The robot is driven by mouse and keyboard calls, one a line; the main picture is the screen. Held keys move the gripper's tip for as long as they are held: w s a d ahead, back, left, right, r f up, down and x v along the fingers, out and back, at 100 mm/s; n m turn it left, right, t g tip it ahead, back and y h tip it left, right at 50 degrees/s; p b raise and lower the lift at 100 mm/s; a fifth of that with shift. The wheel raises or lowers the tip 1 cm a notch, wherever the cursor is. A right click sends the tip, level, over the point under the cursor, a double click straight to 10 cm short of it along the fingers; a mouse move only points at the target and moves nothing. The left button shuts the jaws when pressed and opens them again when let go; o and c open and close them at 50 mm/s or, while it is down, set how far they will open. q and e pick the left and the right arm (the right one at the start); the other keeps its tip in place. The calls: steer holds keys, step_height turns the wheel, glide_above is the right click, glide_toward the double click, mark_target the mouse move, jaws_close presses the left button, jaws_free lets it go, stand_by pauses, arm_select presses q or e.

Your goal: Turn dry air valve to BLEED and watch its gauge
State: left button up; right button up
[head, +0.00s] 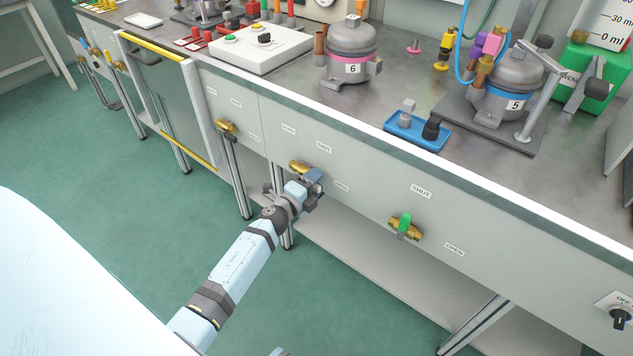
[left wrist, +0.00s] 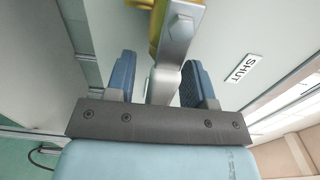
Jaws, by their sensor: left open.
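A brass valve (head: 300,167) sits on the bench's front panel, with small labels around it. The label to its upper right (head: 324,147) reads SHUT; the others are too small to read surely. My left gripper (head: 314,182) is at this valve and covers part of it. In the left wrist view, the valve's grey metal lever (left wrist: 179,45) comes down between my two blue fingers (left wrist: 158,80). The fingers are open, with gaps beside the lever. A SHUT label (left wrist: 242,69) lies to the right. My right gripper is not in view.
Another brass valve (head: 226,127) is to the left; a green-handled one (head: 404,226) is to the right. A white dial (head: 325,3) is cut off at the top edge. The floor before the panel is clear.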

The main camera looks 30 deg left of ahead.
arm_select(q)
steer(key=shift+w, duration=0.45)
steer(key=shift+c, duration=0.5)
jaws_close()
steer(key=shift+r, duration=0.1)
